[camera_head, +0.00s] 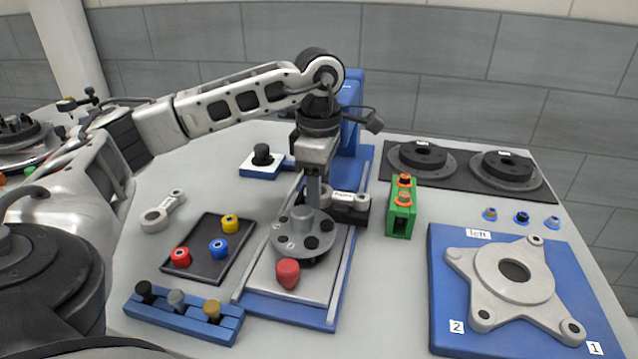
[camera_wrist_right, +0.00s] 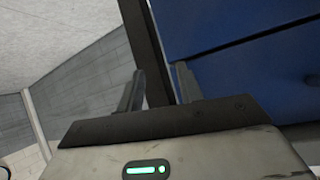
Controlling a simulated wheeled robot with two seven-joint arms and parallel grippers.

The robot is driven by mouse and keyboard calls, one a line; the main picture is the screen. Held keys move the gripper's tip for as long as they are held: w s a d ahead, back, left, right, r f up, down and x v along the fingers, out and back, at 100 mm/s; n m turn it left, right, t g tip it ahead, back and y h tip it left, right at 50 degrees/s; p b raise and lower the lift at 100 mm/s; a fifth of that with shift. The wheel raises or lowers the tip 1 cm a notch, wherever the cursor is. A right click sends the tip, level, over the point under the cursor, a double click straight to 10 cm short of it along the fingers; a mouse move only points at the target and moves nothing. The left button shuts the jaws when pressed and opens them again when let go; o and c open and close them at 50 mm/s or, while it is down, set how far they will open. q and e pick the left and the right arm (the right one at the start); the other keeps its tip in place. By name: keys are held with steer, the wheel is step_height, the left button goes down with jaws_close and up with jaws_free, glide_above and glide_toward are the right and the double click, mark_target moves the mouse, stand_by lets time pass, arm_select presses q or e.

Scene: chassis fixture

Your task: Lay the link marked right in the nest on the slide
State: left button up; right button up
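A grey link (camera_head: 352,198) with a small white label, too small to read surely, lies over a dark block at the right of the blue-based slide (camera_head: 290,312). My left gripper (camera_head: 314,203) points down over the slide, at the left end of this link. Its fingers overlap edge-on, and whether they grip the link is unclear. A second labelled grey link (camera_head: 160,215) lies on the table at the left. The nest is not clearly visible. My right gripper (camera_wrist_right: 160,85) shows only in its wrist view, fingers apart and nothing seen held.
A grey disc with knobs (camera_head: 302,234) and a red knob (camera_head: 288,272) stand on the slide. A green block (camera_head: 401,210) is to its right. A dark tray (camera_head: 205,262) with coloured parts is left. A blue plate (camera_head: 448,315) bears a grey chassis.

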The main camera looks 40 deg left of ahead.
arm_select(q)
steer(key=shift+r, duration=0.1)
steer(key=shift+r+p, duration=1.3)
steer(key=shift+r, duration=0.15)
steer(key=o, duration=0.6)
steer(key=shift+c, duration=0.2)
step_height(320, 180, up, 4)
steer(key=p, duration=0.3)
steer(key=shift+r+p, duration=0.25)
steer(key=shift+p, duration=0.05)
